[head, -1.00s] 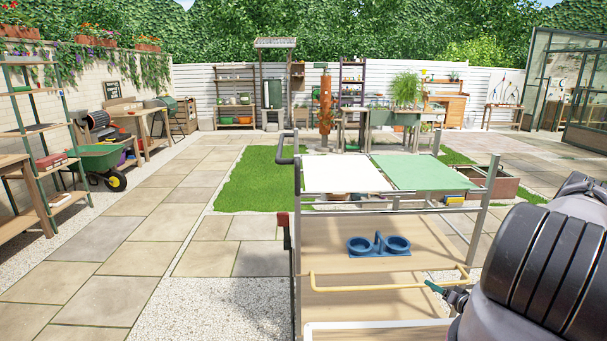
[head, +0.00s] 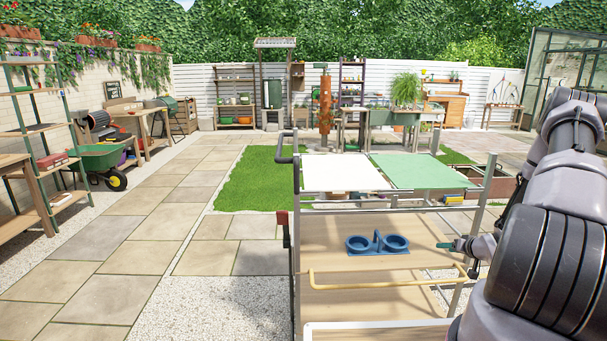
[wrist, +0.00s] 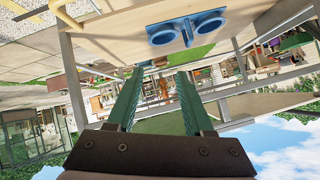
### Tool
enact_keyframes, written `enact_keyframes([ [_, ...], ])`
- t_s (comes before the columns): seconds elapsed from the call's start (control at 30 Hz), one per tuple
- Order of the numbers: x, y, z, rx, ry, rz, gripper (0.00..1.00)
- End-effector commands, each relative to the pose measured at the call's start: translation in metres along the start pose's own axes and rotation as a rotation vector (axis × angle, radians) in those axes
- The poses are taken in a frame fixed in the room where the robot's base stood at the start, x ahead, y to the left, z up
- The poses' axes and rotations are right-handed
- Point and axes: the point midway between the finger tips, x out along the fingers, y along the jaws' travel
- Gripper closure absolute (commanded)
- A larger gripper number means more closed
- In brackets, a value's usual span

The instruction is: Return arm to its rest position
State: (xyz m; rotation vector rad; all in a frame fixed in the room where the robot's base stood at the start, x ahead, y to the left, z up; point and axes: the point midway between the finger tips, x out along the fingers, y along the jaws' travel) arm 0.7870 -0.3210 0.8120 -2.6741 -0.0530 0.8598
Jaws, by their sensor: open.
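My gripper (head: 447,246) shows in the head view as small green fingertips at the right side of the cart, past the blue double-ring holder. In the wrist view, the two green fingers of my gripper (wrist: 156,105) stand apart with nothing between them. My arm fills the right edge of the head view. The blue holder (head: 377,250) sits on the wooden shelf of the cart (head: 330,236), and its two rings look empty. It also shows upside down at the top of the wrist view (wrist: 187,49). My gripper is apart from it.
The cart's top carries a white panel (head: 343,173) and a green panel (head: 424,171). A yellow rail (head: 385,286) runs across the cart's near side. A green wheelbarrow (head: 101,158) stands at left by shelves. Paving on the left is open.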

Motion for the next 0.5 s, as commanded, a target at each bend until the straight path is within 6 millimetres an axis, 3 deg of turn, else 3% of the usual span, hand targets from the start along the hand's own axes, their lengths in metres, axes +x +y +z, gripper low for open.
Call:
enact_keyframes([
  [0.03, -0.007, -0.008, -0.029, -0.031, -0.013, 0.027, 0.48],
  [0.2, -0.041, -0.033, -0.102, -0.091, -0.074, 0.134, 0.48],
  [0.37, -0.084, -0.070, -0.160, -0.122, -0.113, 0.224, 0.48],
  [0.5, -0.130, -0.110, -0.200, -0.127, -0.135, 0.289, 0.48],
])
